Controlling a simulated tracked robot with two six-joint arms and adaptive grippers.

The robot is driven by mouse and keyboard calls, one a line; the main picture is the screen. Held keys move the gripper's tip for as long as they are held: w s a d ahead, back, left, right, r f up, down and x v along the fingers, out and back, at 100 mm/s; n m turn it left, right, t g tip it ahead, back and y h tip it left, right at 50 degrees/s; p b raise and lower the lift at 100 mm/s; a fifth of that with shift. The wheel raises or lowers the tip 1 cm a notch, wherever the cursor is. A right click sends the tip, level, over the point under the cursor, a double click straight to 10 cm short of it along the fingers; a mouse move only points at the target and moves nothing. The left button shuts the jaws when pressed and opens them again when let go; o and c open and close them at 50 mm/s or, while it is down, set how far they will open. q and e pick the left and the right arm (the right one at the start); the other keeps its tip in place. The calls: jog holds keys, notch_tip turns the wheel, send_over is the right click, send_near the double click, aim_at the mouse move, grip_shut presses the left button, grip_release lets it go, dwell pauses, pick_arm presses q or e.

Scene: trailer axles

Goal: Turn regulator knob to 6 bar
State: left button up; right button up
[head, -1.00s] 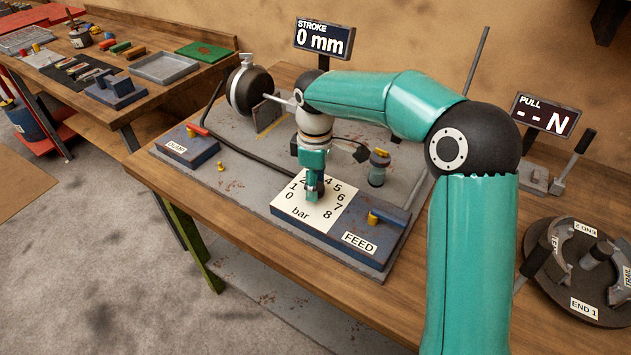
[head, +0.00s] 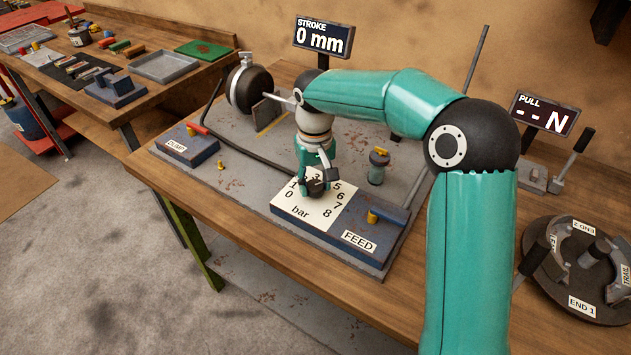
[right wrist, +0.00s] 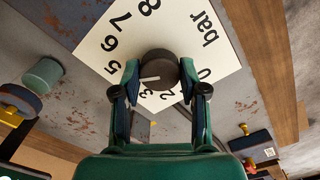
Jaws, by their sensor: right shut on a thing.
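The regulator knob (head: 317,187) is dark and round, on the white dial plate (head: 296,207) marked in bar. In the right wrist view the knob (right wrist: 160,68) shows a white pointer line towards the left finger, roughly where the 4 belongs. That number is hidden by the finger; the 5 and 6 lie clear beyond it. My right gripper (right wrist: 159,76) has one finger on each side of the knob and is shut on it. It also shows in the head view (head: 316,178), coming down from above. My left gripper is out of view.
The FEED valve (head: 373,217) with its yellow lever is beside the dial. The DUMP valve (head: 187,148) is at the left of the board. A small capped cylinder (head: 378,168) stands behind the dial. The STROKE display (head: 322,38) reads 0 mm; the PULL display (head: 545,114) shows dashes.

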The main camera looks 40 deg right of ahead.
aim_at(315, 184)
jog(key=m, duration=0.5)
jog(key=shift+w+r+m, duration=0.1)
jog(key=shift+m, duration=0.3)
dwell(0.4)
jog(key=o, duration=1.1)
jog(key=shift+o, duration=0.2)
notch_tip(315, 184, up, 12)
